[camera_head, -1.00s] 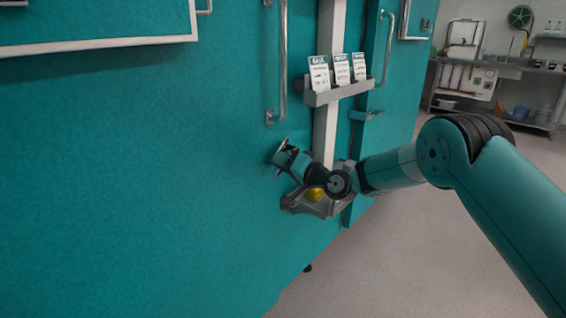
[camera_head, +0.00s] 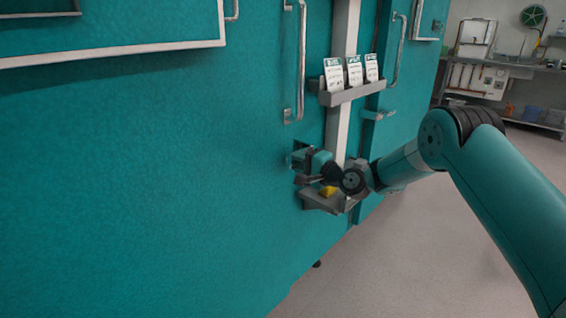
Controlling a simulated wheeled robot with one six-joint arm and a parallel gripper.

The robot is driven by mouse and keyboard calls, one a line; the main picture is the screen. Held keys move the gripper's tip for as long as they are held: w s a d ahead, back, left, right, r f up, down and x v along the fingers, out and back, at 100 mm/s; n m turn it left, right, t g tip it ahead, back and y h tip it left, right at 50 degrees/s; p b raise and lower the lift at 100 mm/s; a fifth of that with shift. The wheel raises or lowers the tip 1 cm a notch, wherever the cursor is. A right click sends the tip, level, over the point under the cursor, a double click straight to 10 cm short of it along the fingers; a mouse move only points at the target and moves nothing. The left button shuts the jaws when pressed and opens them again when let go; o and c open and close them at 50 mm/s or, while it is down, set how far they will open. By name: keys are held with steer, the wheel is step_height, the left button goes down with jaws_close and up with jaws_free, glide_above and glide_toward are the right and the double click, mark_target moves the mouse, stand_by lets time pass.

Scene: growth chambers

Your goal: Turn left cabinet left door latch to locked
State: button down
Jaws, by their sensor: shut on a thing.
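The left cabinet's teal left door (camera_head: 150,170) fills the left and middle of the view, with a long vertical metal handle (camera_head: 301,60). My gripper (camera_head: 297,160) is against this door, just below the handle's lower end. It is shut on the left door latch, which is mostly hidden by the jaws and wrist. I cannot read the latch's angle or whether it is locked. A similar grey latch (camera_head: 377,114) shows on the cabinet to the right, beside a pale vertical post.
A grey rack with several printed cards (camera_head: 352,73) is on the post above my wrist. The floor (camera_head: 430,250) at right is clear. A bench stands far back right.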

steer(key=shift+d, duration=0.1)
stand_by(0.4)
steer(key=c, duration=1.1)
jaws_free()
steer(key=b+v, duration=0.2)
steer(key=v, duration=1.5)
steer(key=shift+d, duration=0.25)
